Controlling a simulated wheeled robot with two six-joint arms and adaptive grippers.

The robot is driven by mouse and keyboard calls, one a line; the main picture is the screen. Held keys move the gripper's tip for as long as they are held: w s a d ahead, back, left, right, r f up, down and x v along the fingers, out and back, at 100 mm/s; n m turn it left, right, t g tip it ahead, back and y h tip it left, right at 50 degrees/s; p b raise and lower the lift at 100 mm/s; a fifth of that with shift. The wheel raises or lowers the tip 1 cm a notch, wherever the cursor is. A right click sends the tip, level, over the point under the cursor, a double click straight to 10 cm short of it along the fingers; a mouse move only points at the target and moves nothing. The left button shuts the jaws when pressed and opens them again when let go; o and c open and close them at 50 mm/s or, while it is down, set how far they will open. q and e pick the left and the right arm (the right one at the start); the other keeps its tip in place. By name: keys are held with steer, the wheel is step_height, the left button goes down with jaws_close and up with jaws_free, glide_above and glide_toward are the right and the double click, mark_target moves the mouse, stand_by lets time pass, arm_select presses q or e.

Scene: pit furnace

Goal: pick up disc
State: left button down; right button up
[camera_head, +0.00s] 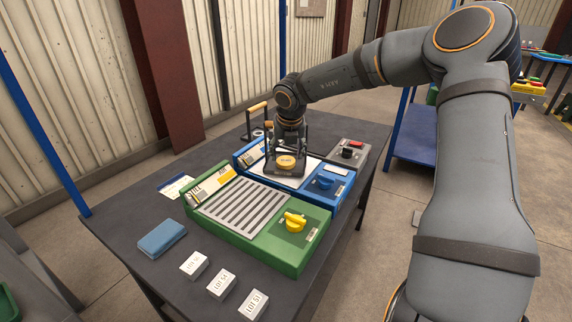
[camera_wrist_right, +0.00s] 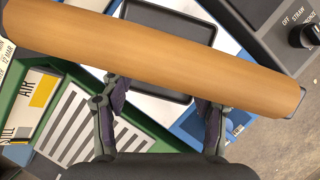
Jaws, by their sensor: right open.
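A round orange-yellow disc (camera_head: 286,162) with dark marking on top shows in the head view, at the blue unit (camera_head: 322,186). My right gripper (camera_head: 287,155) comes down over the blue unit, around or just behind the disc. In the right wrist view its fingers (camera_wrist_right: 162,98) are spread wide with nothing gripped between them. A black tray (camera_wrist_right: 150,92) shows beyond them. The disc cannot be made out there; a thick wooden bar (camera_wrist_right: 150,55) crosses close to the camera and covers much of the view. My left gripper is not in view.
A green unit (camera_head: 310,248) with a slotted top and yellow knob stands in front of the blue one. A grey box (camera_head: 347,153) with a black knob stands behind. A wooden handle (camera_head: 258,106) rises beside my gripper. A blue block (camera_head: 162,238) and white lot blocks (camera_head: 222,284) lie nearer.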

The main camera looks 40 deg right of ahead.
mark_target(286, 162)
steer(key=x, duration=0.3)
steer(key=shift+r, duration=0.1)
